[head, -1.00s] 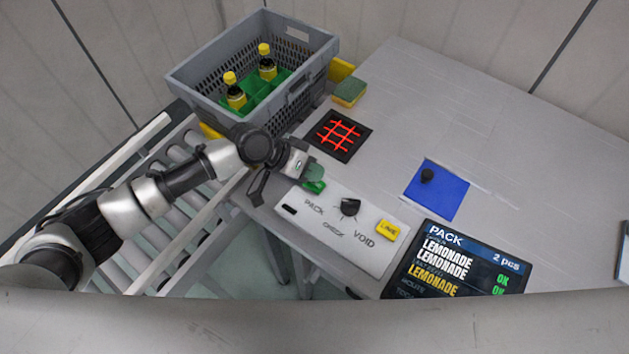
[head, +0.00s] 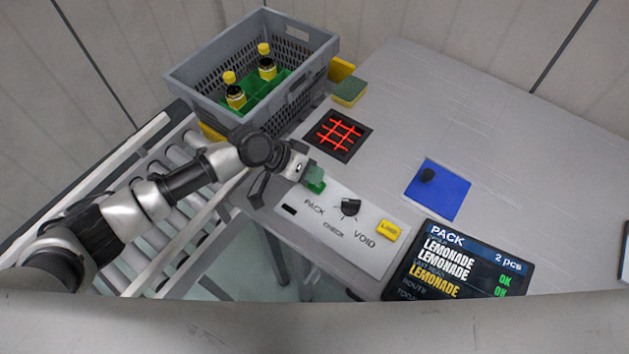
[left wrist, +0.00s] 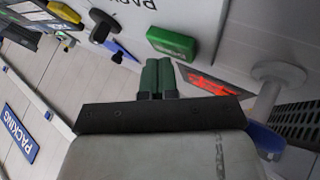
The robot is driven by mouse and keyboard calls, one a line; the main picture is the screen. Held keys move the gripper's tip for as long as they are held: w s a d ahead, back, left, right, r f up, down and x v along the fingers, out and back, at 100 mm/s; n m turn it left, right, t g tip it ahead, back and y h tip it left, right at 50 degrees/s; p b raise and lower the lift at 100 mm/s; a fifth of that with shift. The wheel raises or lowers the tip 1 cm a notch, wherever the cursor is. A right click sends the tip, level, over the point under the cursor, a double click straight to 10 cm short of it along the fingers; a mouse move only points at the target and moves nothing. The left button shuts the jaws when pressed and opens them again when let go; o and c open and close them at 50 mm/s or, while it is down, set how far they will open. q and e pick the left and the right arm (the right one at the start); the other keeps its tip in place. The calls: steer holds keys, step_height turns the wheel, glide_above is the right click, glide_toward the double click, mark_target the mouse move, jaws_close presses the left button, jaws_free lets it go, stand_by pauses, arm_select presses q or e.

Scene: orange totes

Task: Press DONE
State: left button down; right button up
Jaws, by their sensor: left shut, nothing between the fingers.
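The white control panel (head: 375,259) lies along the table's front edge, with PACK, CHECK and VOID lettering and a dark rotary knob (head: 350,207). A green button (head: 318,187) sits at its far left end, partly hidden by my gripper in the head view. It shows whole in the left wrist view (left wrist: 172,43); I cannot read any DONE label. My left gripper (head: 314,174) is shut and empty, its green fingertips (left wrist: 157,62) right beside the green button. I cannot tell whether they touch it. My right gripper is not in view.
A yellow button (head: 388,230) is at the panel's right end. A screen (head: 458,262) lists LEMONADE lines with OK. A grey crate (head: 200,85) holds two yellow-capped bottles.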

arm_select(q)
steer(key=shift+f, duration=0.3)
steer(key=shift+r, duration=0.1)
stand_by(0.3)
steer(key=shift+r+p, duration=0.65)
steer(key=shift+r, duration=0.2)
step_height(320, 180, up, 5)
steer(key=p, duration=0.4)
steer(key=shift+r+p, duration=0.1)
steer(key=shift+p, duration=0.2)
stand_by(0.3)
